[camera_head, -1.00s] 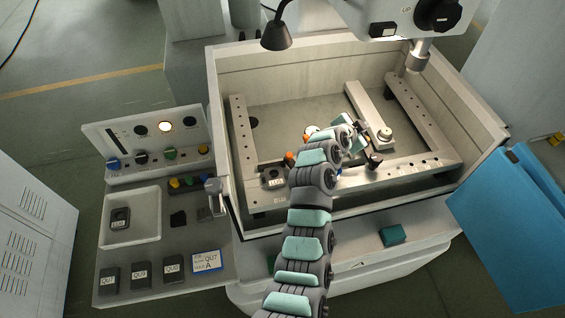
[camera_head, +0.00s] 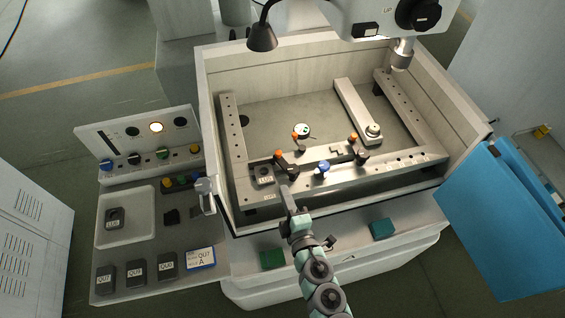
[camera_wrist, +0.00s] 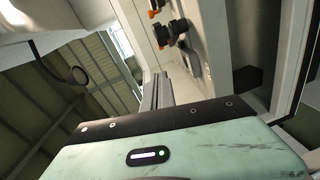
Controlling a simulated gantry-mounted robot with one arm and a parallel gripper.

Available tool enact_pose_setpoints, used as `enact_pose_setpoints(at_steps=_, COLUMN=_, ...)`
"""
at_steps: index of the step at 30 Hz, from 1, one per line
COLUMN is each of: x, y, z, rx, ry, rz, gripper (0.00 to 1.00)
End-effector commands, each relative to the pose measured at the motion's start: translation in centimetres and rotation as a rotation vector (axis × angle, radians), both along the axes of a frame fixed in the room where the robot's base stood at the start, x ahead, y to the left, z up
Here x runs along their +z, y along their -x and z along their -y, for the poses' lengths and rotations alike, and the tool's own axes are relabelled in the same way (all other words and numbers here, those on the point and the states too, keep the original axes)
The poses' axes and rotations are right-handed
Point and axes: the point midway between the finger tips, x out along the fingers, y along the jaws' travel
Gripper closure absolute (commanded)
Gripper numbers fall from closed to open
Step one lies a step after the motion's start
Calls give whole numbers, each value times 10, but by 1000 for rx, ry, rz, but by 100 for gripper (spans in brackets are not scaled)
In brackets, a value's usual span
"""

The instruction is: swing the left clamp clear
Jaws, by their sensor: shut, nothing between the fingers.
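The left clamp (camera_head: 288,169) is a black piece with an orange knob, on the left part of the tank's pale front rail (camera_head: 397,162). In the wrist view, my shut fingers (camera_wrist: 157,88) point towards black parts with orange knobs (camera_wrist: 174,32); which clamp these belong to is unclear.
A dark labelled block (camera_head: 263,176) sits at the rail's left end. A machine head (camera_head: 402,52) overhangs the back right, and a lamp (camera_head: 262,38) hangs at the back. A control panel (camera_head: 140,150) stands left. The tank floor (camera_head: 260,115) is mostly clear.

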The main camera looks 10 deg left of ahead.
Motion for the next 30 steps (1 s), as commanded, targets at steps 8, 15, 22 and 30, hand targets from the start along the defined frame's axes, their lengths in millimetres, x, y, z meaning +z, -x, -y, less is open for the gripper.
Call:
enact_pose_setpoints(at_steps=8, x=-4, y=-2, z=-18, rx=39, ry=30, rz=8, gripper=100)
enact_pose_setpoints(at_steps=15, x=-8, y=-42, z=-39, rx=35, ry=28, rz=8, gripper=100)
enact_pose_setpoints(at_steps=22, x=-14, y=-78, z=-61, rx=33, ry=24, rz=4, gripper=100)
enact_pose_setpoints(at_steps=30, x=-21, y=-106, z=-49, rx=31, ry=27, rz=4, gripper=100)
